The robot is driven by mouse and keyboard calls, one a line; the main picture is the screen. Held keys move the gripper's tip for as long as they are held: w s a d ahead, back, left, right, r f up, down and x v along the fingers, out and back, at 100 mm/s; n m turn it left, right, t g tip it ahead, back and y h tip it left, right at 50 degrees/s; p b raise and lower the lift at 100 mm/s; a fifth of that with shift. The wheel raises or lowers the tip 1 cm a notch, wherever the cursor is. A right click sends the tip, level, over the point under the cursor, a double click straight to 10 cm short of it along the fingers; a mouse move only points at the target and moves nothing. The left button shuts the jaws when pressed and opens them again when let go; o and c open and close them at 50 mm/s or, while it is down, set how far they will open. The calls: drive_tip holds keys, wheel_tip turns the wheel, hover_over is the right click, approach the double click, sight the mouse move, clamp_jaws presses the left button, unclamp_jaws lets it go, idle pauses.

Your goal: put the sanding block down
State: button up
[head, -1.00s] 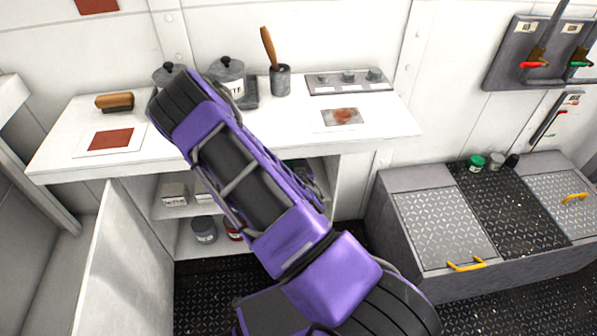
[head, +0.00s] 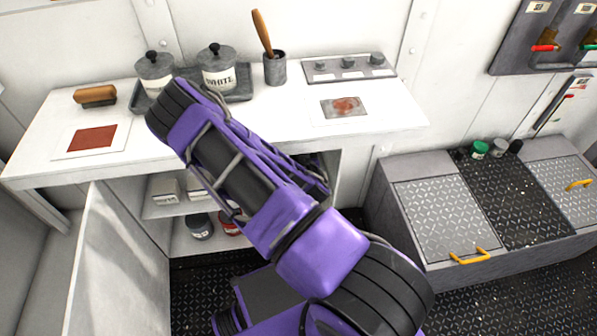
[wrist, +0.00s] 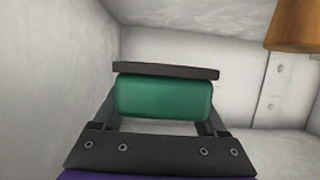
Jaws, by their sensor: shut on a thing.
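The sanding block (wrist: 164,96) is a green body with a dark flat plate along its upper side. It shows in the wrist view, between the two fingers of my gripper (wrist: 162,108), which is shut on it. Pale walls surround it there, and I cannot tell whether it touches any surface. In the head view my purple arm hides the gripper and the block.
A white counter (head: 230,130) holds a brush (head: 95,96), a dark red sheet (head: 92,139), lidded pots (head: 218,70) and a cup (head: 274,70). Shelves with tins (head: 201,226) lie below, beside an open door (head: 120,265). A brown object (wrist: 295,25) hangs into the wrist view's upper right.

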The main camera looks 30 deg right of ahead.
wheel_tip(320, 180, down, 8)
drive_tip(key=shift+r+b, duration=0.25)
drive_tip(key=shift+b, duration=0.3)
drive_tip(key=shift+f, duration=0.15)
drive_tip(key=o, duration=1.5)
drive_tip(key=shift+o, duration=0.2)
drive_tip(key=p+v, duration=0.1)
drive_tip(key=v, duration=1.6)
drive_tip(key=shift+p, duration=0.35)
drive_tip(key=shift+s, duration=0.15)
